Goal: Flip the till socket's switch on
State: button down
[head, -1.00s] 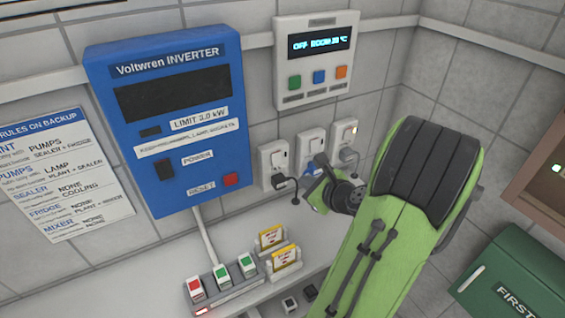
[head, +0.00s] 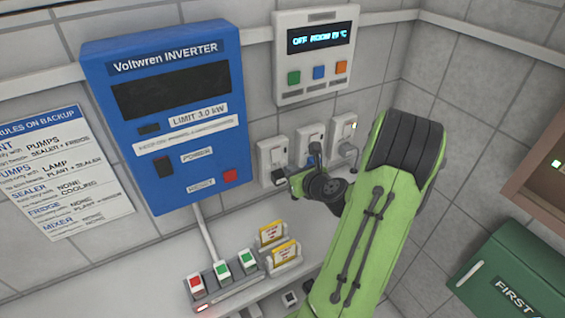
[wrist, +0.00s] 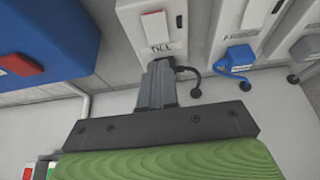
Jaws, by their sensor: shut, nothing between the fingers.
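The till socket (wrist: 115,12) is a white wall box with a printed label reading "TILL" in the wrist view. Its white rocker switch (wrist: 153,26) with a thin red edge sits just above the label. I cannot tell which way it is set. In the head view the till socket (head: 268,147) is the leftmost of three. My gripper (wrist: 158,66) is shut and empty, its tips just below the label and the switch, apart from the switch. It hides most of the plug; a black cable (wrist: 193,86) shows at its right. In the head view my arm partly covers the gripper.
A middle socket with a blue plug (wrist: 238,57) and a right socket (head: 346,136) with a lit indicator stand close by. The blue inverter (head: 170,110) is left. A control panel (head: 315,55) hangs above. A switch strip (head: 225,285) lies on the shelf below.

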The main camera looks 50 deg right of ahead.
aim_at(277, 156)
jog(key=x, duration=0.2)
jog(key=r+x, duration=0.1)
jog(key=x, duration=0.2)
jog(key=shift+w+d+p, duration=0.1)
jog(key=shift+w+p, duration=0.2)
jog(key=shift+w, duration=0.05)
jog(key=shift+w, duration=0.1)
jog(key=shift+r+p, duration=0.9)
jog(key=shift+p, duration=0.2)
jog(key=shift+f, duration=0.1)
